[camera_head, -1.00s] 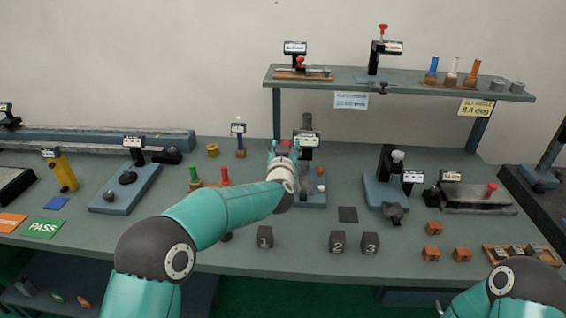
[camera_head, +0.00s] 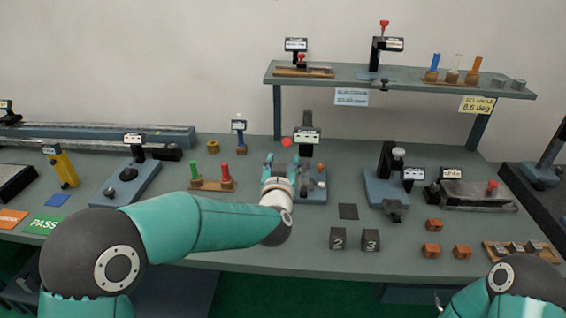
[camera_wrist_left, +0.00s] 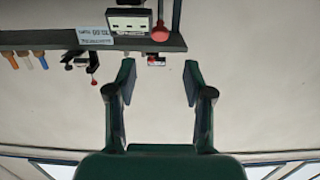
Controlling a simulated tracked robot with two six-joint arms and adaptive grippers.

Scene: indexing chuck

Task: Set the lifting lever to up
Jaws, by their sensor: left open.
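The device at the middle of the bench has a dark post and a white display (camera_head: 307,136), with a red ball knob (camera_head: 286,142) at its left. I take this knob to be the lever's end, though its arm is hard to make out. My left gripper (camera_head: 283,161) is open and empty in front of the device, below the knob in the picture. In the left wrist view, the open fingers (camera_wrist_left: 160,85) have only wall between them; the display (camera_wrist_left: 128,20) and red knob (camera_wrist_left: 160,32) show above them, apart from the fingers. Only a small tip of my right gripper (camera_head: 439,301) shows.
A raised shelf (camera_head: 400,84) stands behind. A peg stand (camera_head: 210,185) is left of my left gripper. Numbered blocks (camera_head: 338,238) lie in front, right of my arm. A blue-based fixture (camera_head: 385,190) stands to the right. The bench between holds a flat dark square (camera_head: 348,211).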

